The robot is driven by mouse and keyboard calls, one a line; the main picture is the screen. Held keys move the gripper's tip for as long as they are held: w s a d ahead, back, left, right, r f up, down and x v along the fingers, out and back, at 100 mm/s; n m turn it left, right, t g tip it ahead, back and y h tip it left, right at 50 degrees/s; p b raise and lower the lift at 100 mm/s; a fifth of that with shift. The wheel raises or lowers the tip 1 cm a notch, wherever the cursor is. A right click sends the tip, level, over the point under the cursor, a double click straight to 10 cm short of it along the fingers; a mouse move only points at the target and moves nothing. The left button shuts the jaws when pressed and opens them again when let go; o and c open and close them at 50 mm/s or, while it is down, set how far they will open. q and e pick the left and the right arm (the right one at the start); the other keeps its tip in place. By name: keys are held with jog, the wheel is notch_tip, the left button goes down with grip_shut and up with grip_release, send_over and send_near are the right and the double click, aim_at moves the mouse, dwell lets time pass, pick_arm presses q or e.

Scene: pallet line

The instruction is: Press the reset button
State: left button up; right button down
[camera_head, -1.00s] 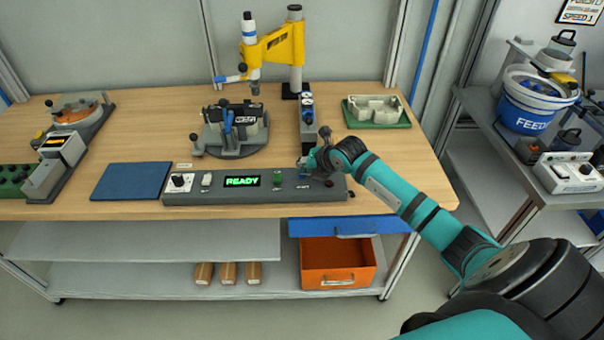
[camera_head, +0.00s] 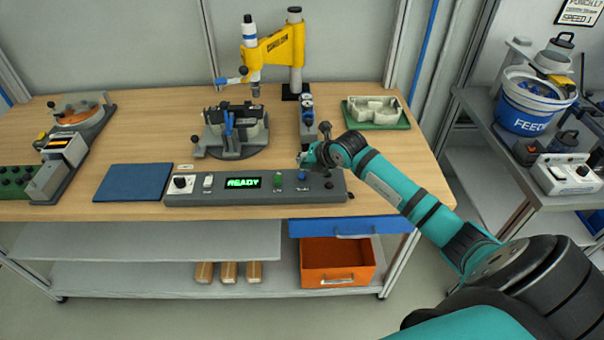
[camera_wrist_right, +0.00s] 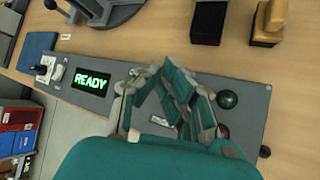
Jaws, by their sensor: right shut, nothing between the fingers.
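The grey control panel (camera_head: 215,199) lies along the table's front edge. Its display (camera_head: 243,183) reads READY in green, and this display also shows in the right wrist view (camera_wrist_right: 91,82). Right of it are a green button (camera_head: 278,176), a blue button (camera_head: 302,176) and a dark red one (camera_head: 328,184). Their labels are too small to read, so I cannot tell which is reset. My right gripper (camera_head: 304,159) is shut and empty, just behind and above the blue button, apart from it. In the right wrist view the fingers (camera_wrist_right: 172,100) hide the blue button. My left gripper is not in view.
A yellow press (camera_head: 275,46) and a clamping fixture (camera_head: 235,135) stand behind the panel. A blue mat (camera_head: 133,183) lies left of it. A green tray (camera_head: 378,112) holds a pale part at back right. Bare table lies between mat and fixture.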

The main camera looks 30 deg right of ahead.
aim_at(304, 174)
notch_tip(304, 174, up, 4)
jog(key=shift+r+p, duration=0.15)
jog(key=shift+p, duration=1.1)
